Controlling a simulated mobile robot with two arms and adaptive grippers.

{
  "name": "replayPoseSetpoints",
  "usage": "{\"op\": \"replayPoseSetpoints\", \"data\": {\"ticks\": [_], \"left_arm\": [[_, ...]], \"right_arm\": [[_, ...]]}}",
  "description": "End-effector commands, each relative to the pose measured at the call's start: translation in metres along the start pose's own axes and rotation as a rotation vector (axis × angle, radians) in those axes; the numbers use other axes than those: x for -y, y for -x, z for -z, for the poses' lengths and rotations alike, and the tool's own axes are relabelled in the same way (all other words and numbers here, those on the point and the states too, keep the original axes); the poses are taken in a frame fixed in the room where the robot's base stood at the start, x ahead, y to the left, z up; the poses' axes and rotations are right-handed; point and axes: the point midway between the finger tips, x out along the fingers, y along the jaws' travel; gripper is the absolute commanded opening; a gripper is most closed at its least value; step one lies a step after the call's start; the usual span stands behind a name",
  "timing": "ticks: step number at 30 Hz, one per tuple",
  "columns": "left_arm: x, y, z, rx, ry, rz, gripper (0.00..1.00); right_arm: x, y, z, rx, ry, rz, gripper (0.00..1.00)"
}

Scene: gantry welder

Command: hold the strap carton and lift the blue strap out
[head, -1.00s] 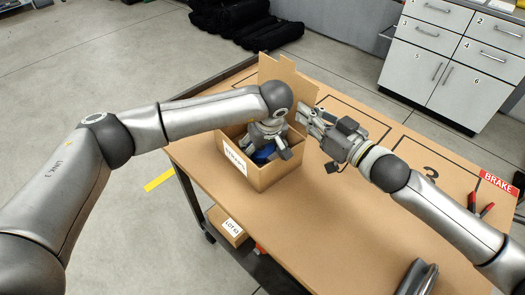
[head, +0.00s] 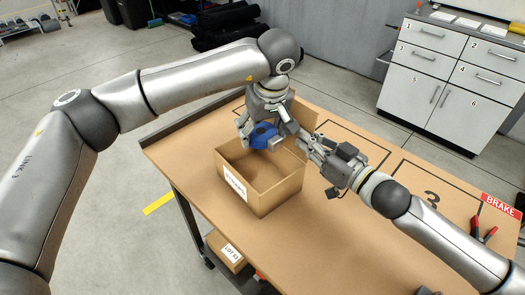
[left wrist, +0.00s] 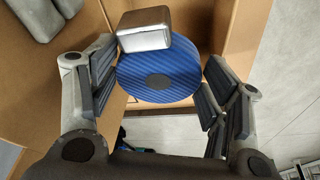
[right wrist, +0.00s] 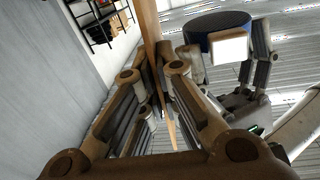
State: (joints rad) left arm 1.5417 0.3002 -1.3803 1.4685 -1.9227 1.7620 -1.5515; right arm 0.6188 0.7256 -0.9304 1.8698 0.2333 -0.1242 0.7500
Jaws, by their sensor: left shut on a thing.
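The strap carton (head: 279,192) is an open brown box with a white label, standing on the table. The blue strap (head: 262,136) is a coiled roll, raised at the carton's open top near the back. My left gripper (head: 266,128) points down and is shut on the blue strap. In the left wrist view, the strap (left wrist: 158,75) sits between the fingers, with a silver block in front of it. My right gripper (head: 306,143) is shut on the carton's right rear wall. The wall (right wrist: 153,22) runs edge-on between its fingers in the right wrist view.
Red-handled pliers (head: 482,228) lie near a red BRAKE label. A LOT 42 box (head: 228,250) sits on the lower shelf. Drawer cabinets (head: 445,75) stand behind.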

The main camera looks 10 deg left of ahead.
Motion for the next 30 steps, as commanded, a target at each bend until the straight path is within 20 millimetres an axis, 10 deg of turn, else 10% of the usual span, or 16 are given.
{"op": "replayPoseSetpoints", "data": {"ticks": [16, 23, 30], "left_arm": [[0.0, 0.031, 0.01, 0.0, 0.0, 0.001, 0.43], [0.0, 0.03, 0.01, 0.0, 0.0, 0.001, 0.43], [0.0, 0.03, 0.009, 0.0, 0.0, 0.001, 0.43]], "right_arm": [[0.0, 0.0, 0.0, 0.0, 0.0, 0.0, 0.0], [0.0, 0.0, 0.0, 0.0, 0.0, 0.0, 0.3], [0.0, 0.0, 0.0, 0.0, 0.0, 0.0, 0.3]]}}
